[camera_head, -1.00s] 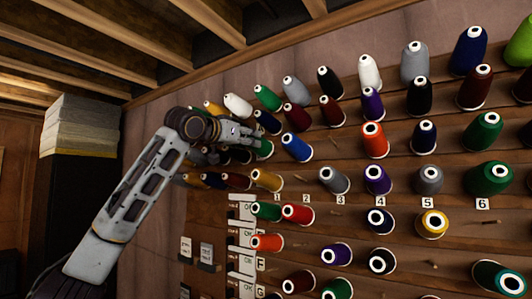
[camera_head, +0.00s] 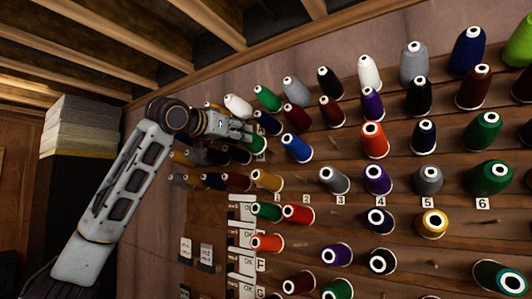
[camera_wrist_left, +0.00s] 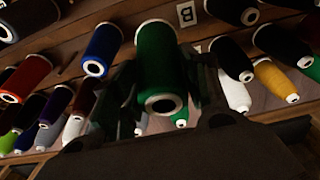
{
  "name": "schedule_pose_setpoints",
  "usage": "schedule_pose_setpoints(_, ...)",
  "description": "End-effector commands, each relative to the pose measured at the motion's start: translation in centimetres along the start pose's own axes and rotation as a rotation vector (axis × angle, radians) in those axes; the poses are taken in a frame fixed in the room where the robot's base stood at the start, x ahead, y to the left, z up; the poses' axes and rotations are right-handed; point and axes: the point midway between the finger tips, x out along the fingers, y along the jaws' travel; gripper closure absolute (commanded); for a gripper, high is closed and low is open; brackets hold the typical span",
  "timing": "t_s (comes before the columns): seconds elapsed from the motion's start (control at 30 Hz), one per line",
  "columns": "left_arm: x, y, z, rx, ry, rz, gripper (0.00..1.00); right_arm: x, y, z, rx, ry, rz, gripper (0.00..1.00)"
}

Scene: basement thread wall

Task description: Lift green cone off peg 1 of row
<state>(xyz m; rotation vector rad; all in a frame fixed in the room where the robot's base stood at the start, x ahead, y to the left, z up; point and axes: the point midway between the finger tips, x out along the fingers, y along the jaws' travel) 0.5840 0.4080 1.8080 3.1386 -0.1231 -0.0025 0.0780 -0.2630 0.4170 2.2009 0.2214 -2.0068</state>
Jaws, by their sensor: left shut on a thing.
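The green cone (camera_head: 259,144) is near the left end of an upper row, partly hidden behind my left gripper (camera_head: 247,134) in the head view. In the left wrist view the green cone (camera_wrist_left: 160,62) stands in the middle, its narrow end with the white-ringed hole towards the camera. Dark fingers lie on both sides of it, and my left gripper is shut on it. A peg under the cone is hidden, and I cannot tell whether its base is clear of the board. My right gripper is not in view.
A blue cone (camera_head: 296,147) is close to the right of the green one. A black cone (camera_wrist_left: 231,60) and a blue cone (camera_wrist_left: 102,50) flank it in the wrist view. Several cones crowd the rows above and below. White label cards (camera_head: 240,210) hang lower on the wall.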

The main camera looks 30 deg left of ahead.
Motion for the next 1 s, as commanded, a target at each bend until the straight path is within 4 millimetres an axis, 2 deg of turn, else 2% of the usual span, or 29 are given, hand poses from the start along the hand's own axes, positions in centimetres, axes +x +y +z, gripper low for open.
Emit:
schedule_pose_setpoints(0.47,-0.3,0.0,-0.2,0.000,0.001,0.000,0.76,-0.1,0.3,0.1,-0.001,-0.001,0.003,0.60)
schedule_pose_setpoints(1.0,-2.8,0.0,-2.1,0.000,0.002,0.000,0.76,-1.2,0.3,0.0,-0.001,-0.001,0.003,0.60)
